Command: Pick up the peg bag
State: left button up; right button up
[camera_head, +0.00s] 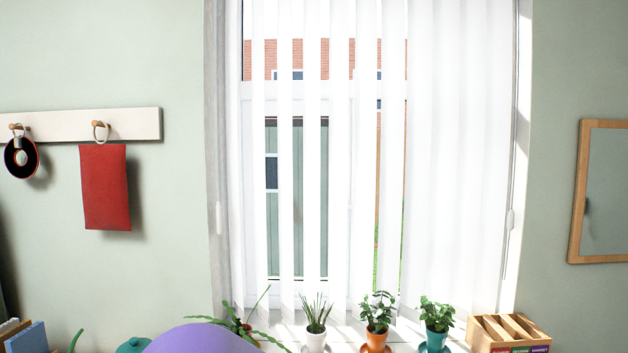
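A red, roughly rectangular cloth bag (105,187), which looks like the peg bag, hangs by a pale ring from a wooden peg on the white rail (70,124) on the left wall. It hangs flat against the wall, tilted very slightly, with its lower edge free. Its contents cannot be seen. Neither of my grippers is in view.
A black and red ring-shaped item (33,160) hangs on the peg to the left. Potted plants (378,315) and a wooden box (508,335) line the windowsill. A smooth purple shape (205,340) rises at the bottom. Blue books (28,339) stand lower left.

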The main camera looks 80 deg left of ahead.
aim_at(103, 174)
jog(key=u, duration=3.7)
